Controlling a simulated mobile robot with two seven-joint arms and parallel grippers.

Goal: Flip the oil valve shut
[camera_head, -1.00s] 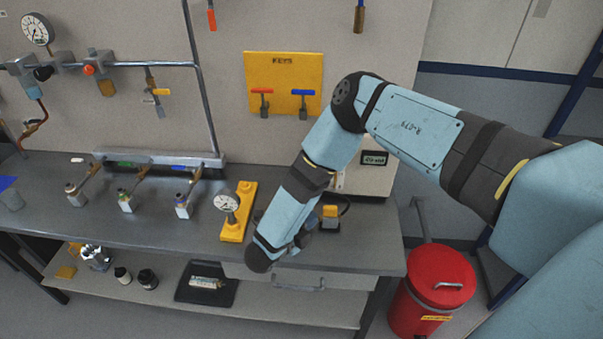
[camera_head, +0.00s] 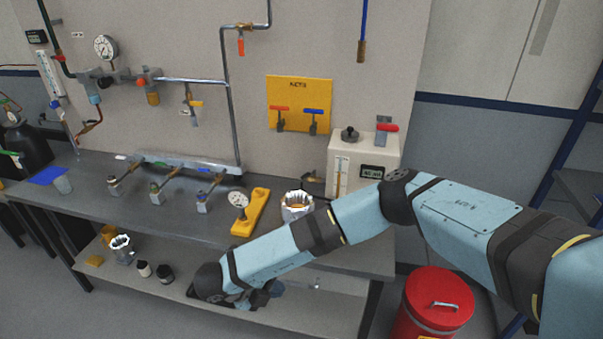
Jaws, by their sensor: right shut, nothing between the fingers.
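No valve carries a readable oil label, so I cannot tell which one is the oil valve. A red lever (camera_head: 388,127) stands on top of the cream box (camera_head: 370,150), which has a sight tube and a small display. On the wall pipes, one valve has an orange handle (camera_head: 241,46) hanging down, and another has a yellow handle (camera_head: 196,103) lying about level. My right gripper (camera_head: 262,296) is shut and empty, low in front of the bench edge and far from these handles. Its fingers are small and partly hidden by my wrist. My left gripper is out of view.
A metal housing (camera_head: 297,207) and a gauge on a yellow base (camera_head: 250,215) stand on the bench, close behind my right forearm. A yellow keys board (camera_head: 299,92) hangs on the wall. A red bin (camera_head: 433,305) stands at the lower right. Small bottles sit on the lower shelf.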

